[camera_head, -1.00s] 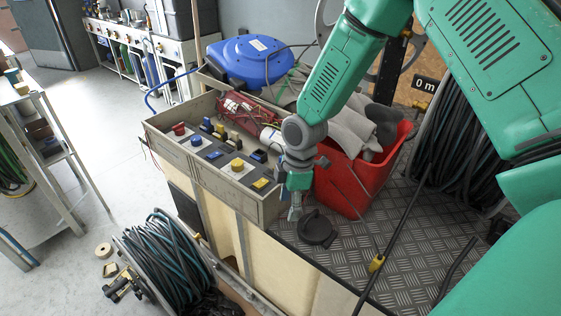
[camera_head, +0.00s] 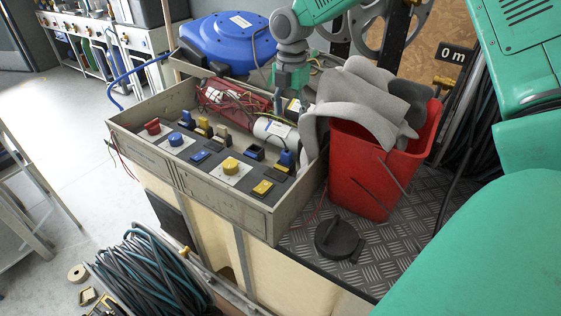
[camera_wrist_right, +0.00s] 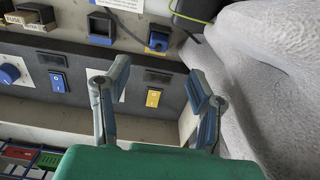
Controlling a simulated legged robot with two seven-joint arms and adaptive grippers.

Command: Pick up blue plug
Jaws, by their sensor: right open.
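A blue plug (camera_head: 287,158) sits upright at the right end of the grey control panel (camera_head: 215,190), close to the red bucket. It also shows in the right wrist view (camera_wrist_right: 158,42), beyond the fingertips and between their lines. My right gripper (camera_head: 290,98) hangs above the back of the panel, behind the blue plug in the head view. In the right wrist view its two fingers (camera_wrist_right: 158,85) are spread apart with nothing between them. The fingers are small and partly hidden in the head view. My left gripper is out of view.
A red bucket (camera_head: 375,180) with grey cloth (camera_head: 365,100) stands right beside the panel. A blue hose reel (camera_head: 228,42) is behind it. A black lid (camera_head: 338,238) lies on the metal plate. Knobs and switches, such as a yellow knob (camera_head: 230,165), surround the plug.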

